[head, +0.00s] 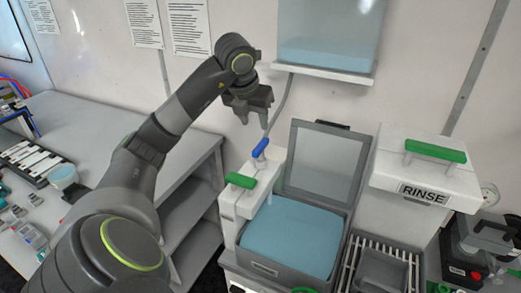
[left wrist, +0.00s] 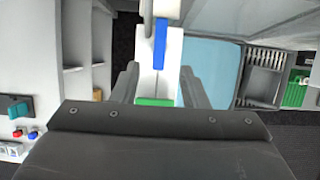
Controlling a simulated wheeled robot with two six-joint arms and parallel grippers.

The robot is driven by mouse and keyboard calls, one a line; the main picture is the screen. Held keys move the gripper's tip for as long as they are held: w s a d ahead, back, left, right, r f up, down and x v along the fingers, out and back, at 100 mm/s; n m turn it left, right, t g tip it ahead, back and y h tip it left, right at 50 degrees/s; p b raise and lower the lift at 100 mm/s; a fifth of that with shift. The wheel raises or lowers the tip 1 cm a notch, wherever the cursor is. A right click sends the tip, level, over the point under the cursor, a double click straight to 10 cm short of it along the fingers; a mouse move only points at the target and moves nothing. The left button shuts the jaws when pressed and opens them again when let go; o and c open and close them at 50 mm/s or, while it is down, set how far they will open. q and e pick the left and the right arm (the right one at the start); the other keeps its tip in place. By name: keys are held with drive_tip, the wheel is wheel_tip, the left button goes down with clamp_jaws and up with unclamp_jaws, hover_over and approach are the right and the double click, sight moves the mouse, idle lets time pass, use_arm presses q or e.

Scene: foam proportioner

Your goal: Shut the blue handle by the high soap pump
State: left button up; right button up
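The blue handle (head: 260,148) sits on top of the white soap pump (head: 236,203), beside a container of blue liquid (head: 290,237). It slants up to the right in the head view. In the left wrist view the blue handle (left wrist: 159,52) lies lengthwise along the white body. My left gripper (head: 253,121) is above and slightly left of the blue handle, apart from it, with its fingers spread and nothing between them. In the left wrist view the fingers (left wrist: 160,75) stand either side of the white pump body. My right gripper is not in view.
A green handle (head: 241,180) is on the pump just below the blue one. The grey raised lid (head: 322,163) stands right of the handle. A white RINSE unit (head: 423,170) is farther right. A wall-mounted tank (head: 328,35) hangs above. Grey shelving (head: 188,197) is at left.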

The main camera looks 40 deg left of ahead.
sight(261, 144)
use_arm(q)
drive_tip(key=shift+b+x, duration=0.45)
drive_tip(key=shift+x, duration=0.7)
drive_tip(key=p+x, duration=0.2)
drive_tip(key=shift+w+f, duration=0.1)
drive_tip(key=shift+f, duration=0.15)
drive_tip(key=p+x, duration=0.1)
drive_tip(key=x, duration=0.3)
drive_tip(key=shift+w+f+p, duration=0.15)
drive_tip(key=shift+f+p, duration=0.15)
drive_tip(key=shift+f, duration=0.25)
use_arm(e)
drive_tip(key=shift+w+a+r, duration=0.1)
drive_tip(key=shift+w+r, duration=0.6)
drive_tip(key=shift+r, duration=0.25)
use_arm(q)
clamp_jaws()
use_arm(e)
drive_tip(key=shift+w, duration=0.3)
